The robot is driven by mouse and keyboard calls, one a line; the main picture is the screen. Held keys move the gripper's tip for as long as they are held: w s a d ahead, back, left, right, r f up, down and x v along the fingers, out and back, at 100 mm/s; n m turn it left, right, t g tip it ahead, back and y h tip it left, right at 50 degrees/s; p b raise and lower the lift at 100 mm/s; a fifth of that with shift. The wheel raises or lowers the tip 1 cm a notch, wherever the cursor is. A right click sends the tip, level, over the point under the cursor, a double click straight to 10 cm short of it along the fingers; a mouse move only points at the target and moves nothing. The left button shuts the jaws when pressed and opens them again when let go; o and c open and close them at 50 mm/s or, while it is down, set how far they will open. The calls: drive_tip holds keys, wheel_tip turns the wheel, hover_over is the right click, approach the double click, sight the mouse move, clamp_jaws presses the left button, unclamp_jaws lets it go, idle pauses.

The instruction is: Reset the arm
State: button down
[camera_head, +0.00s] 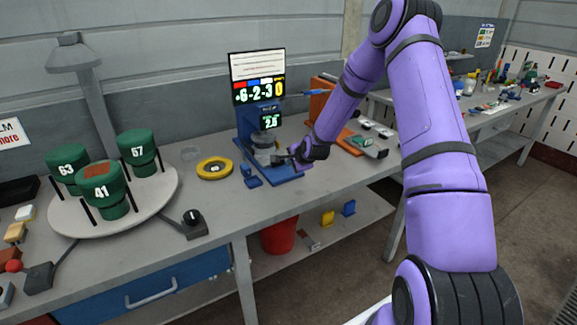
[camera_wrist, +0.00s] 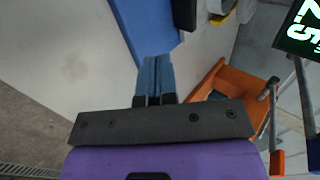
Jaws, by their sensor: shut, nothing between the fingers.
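My purple arm reaches from the right over the workbench in the head view. My gripper (camera_head: 283,160) is at the blue machine (camera_head: 242,128), near the grey cylinder part on its base. In the wrist view my gripper (camera_wrist: 155,62) is shut, its two blue-grey fingers together with nothing between them. The fingertips overlap the edge of the machine's blue base (camera_wrist: 148,25) in that view. Whether they touch it cannot be told.
A round turntable (camera_head: 150,196) with green numbered cylinders stands at the left. A yellow ring (camera_head: 214,168) lies left of the machine. An orange box (camera_head: 321,103) stands behind my gripper. A red bucket (camera_head: 280,236) is under the bench.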

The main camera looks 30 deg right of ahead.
drive_tip(key=shift+v, duration=0.8)
drive_tip(key=s+a+r+n+g, duration=0.1)
drive_tip(key=s+a+r+n, duration=0.2)
drive_tip(key=s+r, duration=0.35)
drive_tip(key=s+a+r+n+g+h, duration=0.1)
drive_tip(key=s+a+r+n, duration=0.25)
drive_tip(key=r, duration=0.65)
drive_tip(key=s+a+r+n, duration=0.25)
drive_tip(key=s+r, duration=0.25)
drive_tip(key=r, duration=0.3)
drive_tip(key=s+a+r+n, duration=0.1)
drive_tip(key=s+r+n, duration=0.2)
drive_tip(key=s, duration=0.7)
drive_tip(key=s+a+r+n+g, duration=0.1)
drive_tip(key=s+a+r+n, duration=0.1)
drive_tip(key=s, duration=0.7)
drive_tip(key=s+a+r+n+g, duration=0.1)
drive_tip(key=s+r+n, duration=0.2)
drive_tip(key=s, duration=0.7)
drive_tip(key=shift+s+a+r+n+y, duration=0.25)
drive_tip(key=shift+s+r+n+y, duration=0.1)
drive_tip(key=shift+r, duration=0.55)
